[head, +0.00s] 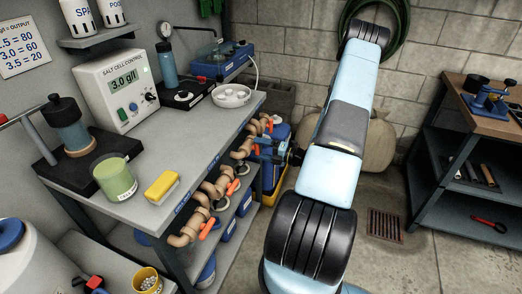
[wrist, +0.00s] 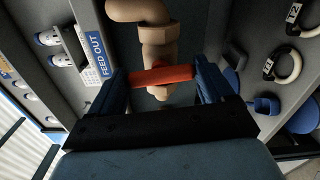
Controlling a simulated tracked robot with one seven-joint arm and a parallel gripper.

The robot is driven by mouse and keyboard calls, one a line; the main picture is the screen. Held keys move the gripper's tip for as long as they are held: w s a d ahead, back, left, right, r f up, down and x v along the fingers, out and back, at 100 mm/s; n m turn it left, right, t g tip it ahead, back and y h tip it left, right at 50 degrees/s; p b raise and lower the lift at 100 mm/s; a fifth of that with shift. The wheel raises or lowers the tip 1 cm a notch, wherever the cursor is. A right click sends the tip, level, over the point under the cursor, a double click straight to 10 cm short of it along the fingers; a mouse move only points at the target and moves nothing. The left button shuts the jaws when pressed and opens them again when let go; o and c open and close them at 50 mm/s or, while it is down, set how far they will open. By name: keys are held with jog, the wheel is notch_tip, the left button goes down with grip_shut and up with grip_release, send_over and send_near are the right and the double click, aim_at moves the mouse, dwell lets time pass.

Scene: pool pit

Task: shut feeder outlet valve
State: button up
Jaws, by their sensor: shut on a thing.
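The feeder outlet valve shows in the wrist view as an orange handle (wrist: 172,75) on a tan pipe (wrist: 158,38), beside a blue FEED OUT label (wrist: 91,55). The handle lies crosswise to the pipe, slightly tilted. My gripper (wrist: 161,73) has one blue finger at each end of the handle and is shut on it. In the head view my gripper (head: 272,152) is at the far part of the pipe run on the bench front, partly hidden by my arm. There I cannot clearly make out the held handle.
Tan pipes (head: 187,232) with several other orange handles run along the bench (head: 150,210) front. A green cup (head: 115,177) and a yellow sponge (head: 161,186) stand near the bench edge. A second workbench (head: 470,115) is at the right. Floor with a drain grate (head: 385,224) lies between.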

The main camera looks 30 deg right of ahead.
jog(key=shift+d+f+m, duration=0.1)
jog(key=shift+m, duration=0.5)
jog(key=o, duration=0.9)
jog(key=shift+o, duration=0.2)
jog(key=v, duration=1.3)
jog(key=shift+s+d, duration=0.25)
jog(key=shift+s, duration=0.05)
